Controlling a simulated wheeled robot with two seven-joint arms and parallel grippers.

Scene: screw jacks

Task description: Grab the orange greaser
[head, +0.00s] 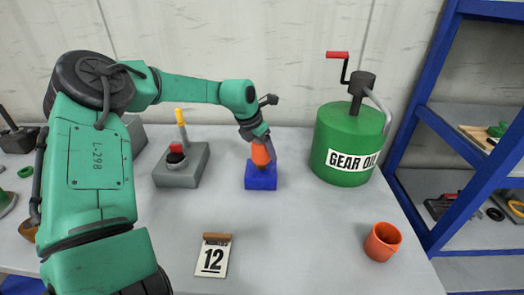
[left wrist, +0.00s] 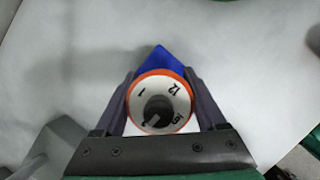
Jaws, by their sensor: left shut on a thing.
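The orange greaser (head: 260,155) stands upright at the blue block (head: 261,182) in the middle of the grey table (head: 310,225). In the left wrist view the greaser (left wrist: 160,76) shows from above as a white dial with an orange rim and dark centre. My left gripper (head: 262,142) comes down on it from above, with one finger on each side, shut on it. In the left wrist view the blue block (left wrist: 162,60) shows just behind the greaser. The greaser's lower end is hidden, so I cannot tell how deep it sits in the block. My right gripper is not in view.
A green gear oil drum (head: 345,145) with a red-handled crank stands right of the block. A grey jack (head: 182,165) with a yellow lever stands left. Blue shelving (head: 455,130) borders the right.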

